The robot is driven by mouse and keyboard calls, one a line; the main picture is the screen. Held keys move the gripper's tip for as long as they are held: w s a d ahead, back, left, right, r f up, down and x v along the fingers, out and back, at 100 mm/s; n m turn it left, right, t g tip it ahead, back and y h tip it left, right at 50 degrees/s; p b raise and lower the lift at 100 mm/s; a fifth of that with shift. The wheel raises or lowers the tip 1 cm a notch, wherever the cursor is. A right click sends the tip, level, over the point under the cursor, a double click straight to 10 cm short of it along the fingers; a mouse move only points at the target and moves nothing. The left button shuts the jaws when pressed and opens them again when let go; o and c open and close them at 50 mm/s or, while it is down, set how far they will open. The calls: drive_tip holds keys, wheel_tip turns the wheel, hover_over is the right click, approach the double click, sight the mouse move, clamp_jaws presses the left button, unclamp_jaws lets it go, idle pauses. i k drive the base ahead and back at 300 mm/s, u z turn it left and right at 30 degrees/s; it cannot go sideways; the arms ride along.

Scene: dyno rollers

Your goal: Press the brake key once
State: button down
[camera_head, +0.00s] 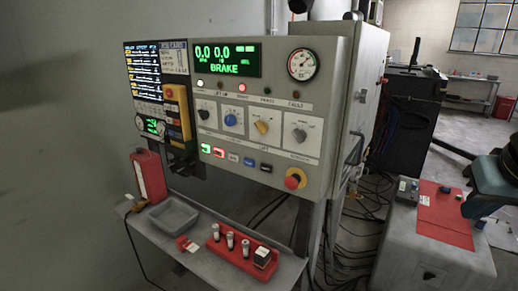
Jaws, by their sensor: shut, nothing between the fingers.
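A grey control panel (330,90) stands on the left half of the head view, facing me at an angle. Its row of small keys holds a green key (206,148), a red key (219,152), a grey key (234,157), a blue key (249,162) and a black key (266,167). Their lettering is too small to read, so I cannot tell which is the brake key. The black display (228,61) shows green digits and the word BRAKE. Under it a white lamp (200,83) and a red lamp (241,87) look lit. My gripper is not in view.
A red emergency button (295,178) sits right of the keys. A yellow pendant (179,115) hangs at the panel's left. A shelf (163,234) below carries a grey tray (172,214) and a red holder (219,252). Cables cover floor at right. A teal object (484,197) stands at the right edge.

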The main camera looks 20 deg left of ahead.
sight(218, 152)
drive_tip(key=z, duration=0.85)
drive_tip(key=k, duration=1.8)
drive_tip(key=u, duration=1.55)
drive_tip(key=i, duration=1)
drive_tip(key=z, duration=0.05)
